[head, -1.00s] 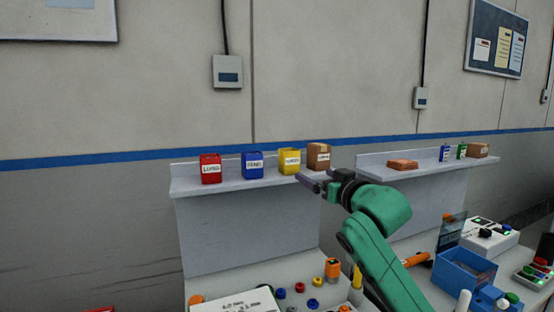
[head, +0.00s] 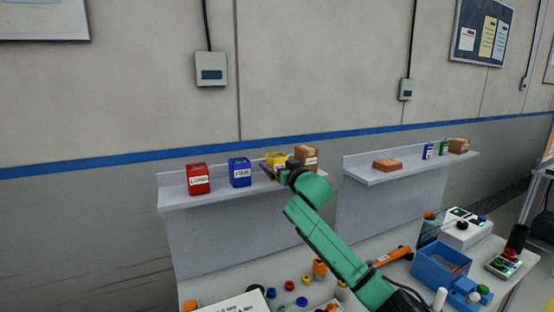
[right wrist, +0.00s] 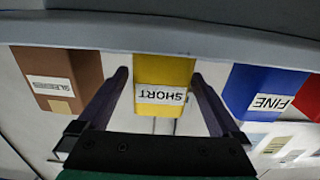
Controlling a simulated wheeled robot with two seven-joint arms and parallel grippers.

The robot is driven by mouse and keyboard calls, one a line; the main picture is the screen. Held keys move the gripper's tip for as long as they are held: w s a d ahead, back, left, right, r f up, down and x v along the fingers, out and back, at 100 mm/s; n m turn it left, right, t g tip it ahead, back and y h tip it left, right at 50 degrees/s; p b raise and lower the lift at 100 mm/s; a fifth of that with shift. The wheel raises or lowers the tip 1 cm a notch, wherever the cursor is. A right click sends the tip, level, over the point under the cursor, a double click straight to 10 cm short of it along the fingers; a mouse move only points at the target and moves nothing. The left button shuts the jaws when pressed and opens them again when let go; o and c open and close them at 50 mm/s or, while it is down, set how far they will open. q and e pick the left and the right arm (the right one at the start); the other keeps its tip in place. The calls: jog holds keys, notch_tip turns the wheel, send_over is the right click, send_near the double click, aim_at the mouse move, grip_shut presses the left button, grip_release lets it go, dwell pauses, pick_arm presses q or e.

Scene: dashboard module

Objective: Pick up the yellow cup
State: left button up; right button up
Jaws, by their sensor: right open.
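The yellow cup (head: 275,158) stands on the left wall shelf (head: 215,191), between the blue cup (head: 240,172) and a brown box (head: 309,156). My right gripper (head: 277,171) is at the front of the yellow cup and partly covers it. In the right wrist view, which is upside down, the yellow cup (right wrist: 163,70) with its SHORT label lies between the two fingers of my open right gripper (right wrist: 161,76). One finger is on each side, with a gap; I cannot tell how far they reach along it. My left gripper is not in view.
The red cup (head: 198,179) stands left of the blue one. In the wrist view, the brown box (right wrist: 60,78) and blue cup (right wrist: 262,90) flank the fingers. A second shelf (head: 405,170) holds small items. Below, the bench carries knobs and a blue box (head: 442,270).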

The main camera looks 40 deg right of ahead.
jog(key=shift+w+d+f, duration=0.1)
jog(key=shift+w+f, duration=0.05)
jog(key=shift+w, duration=0.25)
jog(key=c, duration=1.5)
